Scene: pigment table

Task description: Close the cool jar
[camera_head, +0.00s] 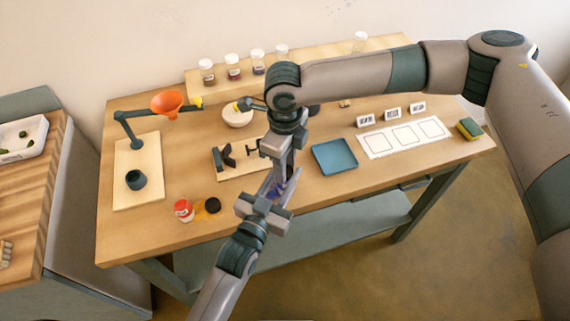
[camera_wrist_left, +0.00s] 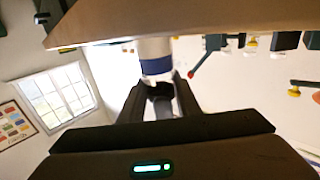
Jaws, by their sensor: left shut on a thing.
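My left gripper (camera_head: 279,191) is shut on the cool jar, held in front of the table's front edge. Only a bluish-purple bit of the jar (camera_head: 284,189) shows in the head view. In the left wrist view, a white jar with a dark blue band (camera_wrist_left: 156,62) stands between the fingers (camera_wrist_left: 160,95). My right gripper (camera_head: 272,184) points down directly over the left one, very close to the jar. Its fingertips overlap the left gripper and jar, so I cannot tell whether it is open or holds a lid. The jar's mouth is hidden.
A red-labelled jar (camera_head: 183,210) and a dark round piece (camera_head: 213,205) stand near the front left. A blue tray (camera_head: 335,156), white sheet (camera_head: 382,143) and sponge (camera_head: 468,128) lie right. Several jars line the back shelf (camera_head: 330,61).

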